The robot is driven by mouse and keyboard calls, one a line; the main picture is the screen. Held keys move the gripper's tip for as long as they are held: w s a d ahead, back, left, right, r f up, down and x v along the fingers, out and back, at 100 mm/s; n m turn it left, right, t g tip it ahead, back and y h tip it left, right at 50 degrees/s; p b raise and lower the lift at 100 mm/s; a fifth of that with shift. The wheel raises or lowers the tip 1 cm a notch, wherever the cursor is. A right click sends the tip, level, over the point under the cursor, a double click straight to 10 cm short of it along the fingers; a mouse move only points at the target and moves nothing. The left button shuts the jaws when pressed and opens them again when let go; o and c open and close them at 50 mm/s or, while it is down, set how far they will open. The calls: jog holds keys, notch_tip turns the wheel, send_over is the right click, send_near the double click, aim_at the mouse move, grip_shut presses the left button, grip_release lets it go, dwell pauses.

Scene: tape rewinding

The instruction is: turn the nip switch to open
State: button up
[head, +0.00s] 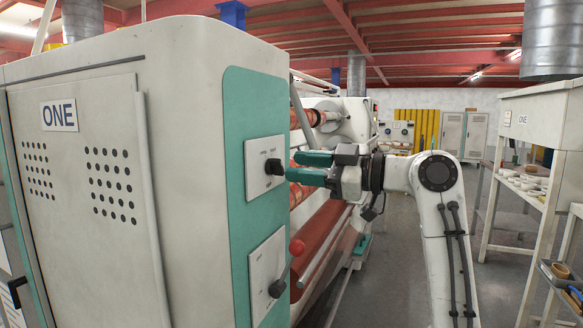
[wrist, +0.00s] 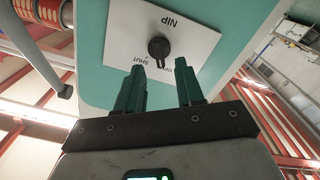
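The nip switch (head: 273,167) is a black knob on a white plate (head: 258,183), set in the green strip of the machine's near cabinet. In the wrist view the knob (wrist: 159,47) is seen close up and the plate's NIP, SHUT and partly hidden OPEN lettering is upside down. I cannot tell for sure which mark the knob points to. My gripper (head: 309,168) has green fingers reaching left toward the knob. In the wrist view the fingers (wrist: 160,65) are apart with nothing between them. The knob lies just beyond the tips, slightly left of their middle.
Orange rolls (head: 325,235) lie behind my gripper. A shelf unit (head: 541,155) with dishes stands at the right. The grey floor (head: 397,250) between is clear.

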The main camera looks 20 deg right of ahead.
jog(key=v, duration=0.7)
jog(key=shift+s+d, duration=0.3)
jog(key=s+a+f+m+g+h+p, duration=0.1)
jog(key=s+f+m+h+p, duration=0.15)
jog(key=f, duration=0.75)
jog(key=s+a+f+m+g+h+p, duration=0.15)
jog(key=f+m, duration=0.25)
jog(key=f, duration=0.7)
jog(key=s+a+f+m+g+h+p, duration=0.1)
jog(key=s+f+m+h, duration=0.15)
jog(key=f, duration=0.75)
jog(key=s+f+m+g+h+p, duration=0.3)
jog(key=s+f+m+g+h, duration=0.15)
jog(key=s+f, duration=0.95)
jog(key=s+d+f+m+g+h+p, duration=0.2)
jog(key=s+g, duration=0.1)
jog(key=s, duration=1.4)
jog(key=shift+g, duration=0.4)
